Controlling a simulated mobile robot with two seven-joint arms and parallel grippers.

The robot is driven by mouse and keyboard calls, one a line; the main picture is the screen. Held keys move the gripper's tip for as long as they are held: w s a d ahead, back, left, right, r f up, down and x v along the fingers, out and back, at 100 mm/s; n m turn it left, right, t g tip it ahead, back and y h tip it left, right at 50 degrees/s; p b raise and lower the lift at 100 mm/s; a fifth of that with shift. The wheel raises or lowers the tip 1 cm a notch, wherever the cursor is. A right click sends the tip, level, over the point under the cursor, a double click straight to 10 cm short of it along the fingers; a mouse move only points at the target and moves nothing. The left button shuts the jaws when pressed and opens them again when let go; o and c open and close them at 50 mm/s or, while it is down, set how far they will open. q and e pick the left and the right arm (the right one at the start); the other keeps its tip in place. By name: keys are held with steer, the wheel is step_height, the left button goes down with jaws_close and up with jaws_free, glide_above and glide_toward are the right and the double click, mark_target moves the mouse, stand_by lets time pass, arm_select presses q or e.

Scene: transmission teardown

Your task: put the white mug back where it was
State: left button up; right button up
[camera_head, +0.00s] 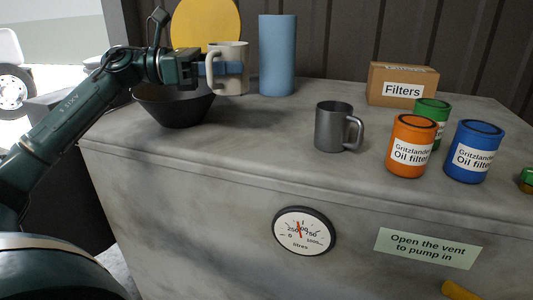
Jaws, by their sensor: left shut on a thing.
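The white mug (232,72) is upright at the back left of the grey tank top, beside the blue cylinder. My left gripper (215,68) reaches in from the left and is shut on the white mug. The mug's handle is on its left side, by the gripper. I cannot tell whether the mug's base touches the surface. My right gripper is not in view.
A dark bowl (175,106) stands below my left gripper. A blue cylinder (277,55), yellow disc (205,24), grey mug (333,128), Filters box (402,84) and orange (411,146), blue (473,152) and green (433,109) cans stand around.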

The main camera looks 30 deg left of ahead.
mark_target(246, 71)
arm_select(q)
steer(key=w+d, duration=0.1)
steer(key=d, duration=0.1)
steer(key=d+b, duration=0.1)
steer(key=d, duration=0.1)
steer(key=w+d+f, duration=0.1)
steer(key=shift+w+d+b, duration=0.35)
steer(key=shift+d+b, duration=0.05)
step_height(246, 71, down, 10)
steer(key=shift+d+f+b, duration=0.1)
steer(key=shift+b, duration=0.45)
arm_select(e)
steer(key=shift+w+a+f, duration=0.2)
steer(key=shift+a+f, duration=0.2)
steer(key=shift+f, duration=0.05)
arm_select(q)
steer(key=shift+f, duration=0.15)
steer(key=o, duration=1)
steer(key=shift+o, duration=0.2)
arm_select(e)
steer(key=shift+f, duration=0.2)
